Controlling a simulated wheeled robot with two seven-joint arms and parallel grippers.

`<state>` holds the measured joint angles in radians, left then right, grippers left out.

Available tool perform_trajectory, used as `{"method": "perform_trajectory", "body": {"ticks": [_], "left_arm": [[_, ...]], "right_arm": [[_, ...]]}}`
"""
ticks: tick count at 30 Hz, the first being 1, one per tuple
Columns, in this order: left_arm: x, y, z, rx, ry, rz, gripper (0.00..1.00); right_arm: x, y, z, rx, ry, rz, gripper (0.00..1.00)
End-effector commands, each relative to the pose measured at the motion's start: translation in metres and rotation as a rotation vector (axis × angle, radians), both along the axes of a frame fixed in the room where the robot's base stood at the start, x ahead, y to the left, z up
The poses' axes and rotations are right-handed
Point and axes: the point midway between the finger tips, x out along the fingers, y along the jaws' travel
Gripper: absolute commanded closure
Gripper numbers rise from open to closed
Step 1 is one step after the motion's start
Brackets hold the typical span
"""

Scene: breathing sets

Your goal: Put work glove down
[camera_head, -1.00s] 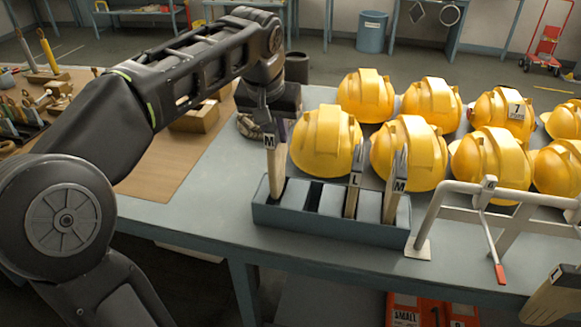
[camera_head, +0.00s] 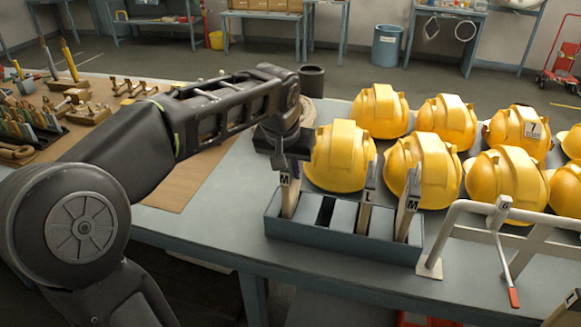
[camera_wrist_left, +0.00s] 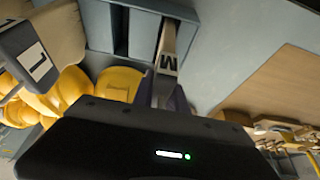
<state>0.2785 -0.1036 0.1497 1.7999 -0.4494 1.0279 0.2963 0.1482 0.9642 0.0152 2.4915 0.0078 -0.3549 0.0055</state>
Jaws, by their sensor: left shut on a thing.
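The work glove (camera_head: 288,197), a pale flat upright piece with an M label, stands at the leftmost compartment of the blue-grey rack (camera_head: 345,247). Its lower end is inside the compartment; whether it touches the bottom is hidden. My left gripper (camera_head: 284,166) is shut on its upper part, above the rack. The glove also shows in the left wrist view (camera_wrist_left: 167,50), between the fingers, with the rack (camera_wrist_left: 98,25) beyond it. Two more gloves, marked L (camera_head: 368,196) and M (camera_head: 407,208), stand in compartments to the right. My right gripper is not in view.
Several yellow helmets (camera_head: 340,158) stand close behind the rack. A grey metal frame with a red-tipped lever (camera_head: 507,262) is to its right. A brown board (camera_head: 165,190) lies to the left. A labelled pale thing (camera_head: 567,312) is at the lower right edge.

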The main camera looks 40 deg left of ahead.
Motion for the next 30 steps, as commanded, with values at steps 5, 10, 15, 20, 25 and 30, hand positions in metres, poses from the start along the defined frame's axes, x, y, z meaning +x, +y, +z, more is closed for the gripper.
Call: {"method": "perform_trajectory", "body": {"ticks": [5,10,15,20,25,30], "left_arm": [[0.000,0.000,-0.004,0.000,0.000,-0.001,1.00],[0.000,0.000,-0.003,0.000,0.000,0.000,0.71],[0.000,0.000,-0.003,0.000,0.000,-0.001,0.61],[0.000,0.000,-0.003,0.000,0.000,-0.001,0.61],[0.000,0.000,0.003,0.001,-0.001,-0.001,0.61],[-0.007,-0.003,0.020,0.002,-0.002,-0.001,0.61]], "right_arm": [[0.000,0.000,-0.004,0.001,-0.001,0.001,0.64],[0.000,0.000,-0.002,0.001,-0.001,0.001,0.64],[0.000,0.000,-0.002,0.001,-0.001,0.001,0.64],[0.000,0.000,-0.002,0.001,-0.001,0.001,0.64],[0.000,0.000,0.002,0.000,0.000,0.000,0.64],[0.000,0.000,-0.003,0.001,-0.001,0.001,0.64]]}}
